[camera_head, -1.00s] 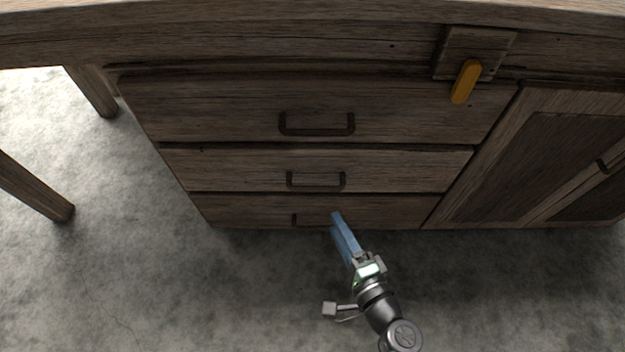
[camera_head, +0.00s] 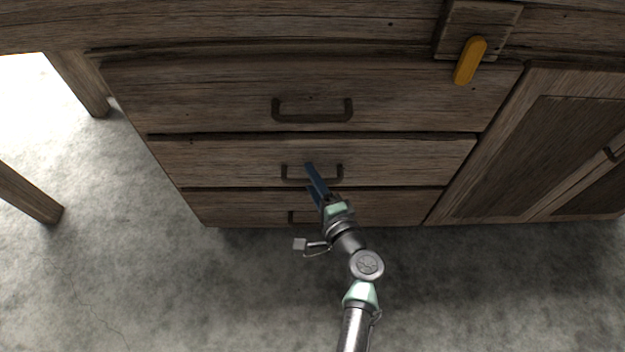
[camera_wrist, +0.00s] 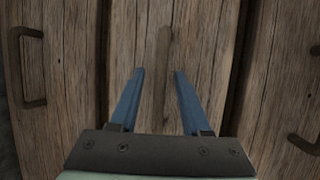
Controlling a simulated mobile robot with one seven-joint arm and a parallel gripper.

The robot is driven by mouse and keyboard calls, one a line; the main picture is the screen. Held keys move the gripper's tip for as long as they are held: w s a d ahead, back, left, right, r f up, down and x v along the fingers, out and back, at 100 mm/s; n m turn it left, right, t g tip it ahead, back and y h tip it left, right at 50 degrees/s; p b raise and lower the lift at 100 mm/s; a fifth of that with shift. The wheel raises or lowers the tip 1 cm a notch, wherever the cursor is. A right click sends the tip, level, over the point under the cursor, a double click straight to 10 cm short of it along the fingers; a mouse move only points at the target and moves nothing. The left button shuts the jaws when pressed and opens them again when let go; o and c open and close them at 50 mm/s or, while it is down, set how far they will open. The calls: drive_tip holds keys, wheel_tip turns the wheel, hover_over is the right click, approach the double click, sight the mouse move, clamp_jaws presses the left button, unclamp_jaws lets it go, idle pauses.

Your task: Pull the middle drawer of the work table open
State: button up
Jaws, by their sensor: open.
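The work table's middle drawer (camera_head: 400,160) is shut, a plain wooden front between two others. Its dark bar handle (camera_head: 288,174) is partly covered by my gripper in the head view. My gripper (camera_head: 310,177) is open, its two blue fingers one above the other in front of this handle. In the wrist view, the gripper (camera_wrist: 159,71) shows its fingers spread, with the handle (camera_wrist: 162,75) as a dark vertical bar between them. Whether either finger touches the handle, I cannot tell.
The top drawer (camera_head: 200,95) and bottom drawer (camera_head: 390,207) are shut, each with a bar handle. An orange latch (camera_head: 469,60) hangs at upper right. A cabinet door (camera_head: 530,150) is at right. Grey floor lies open in front.

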clamp_jaws()
idle(1.3)
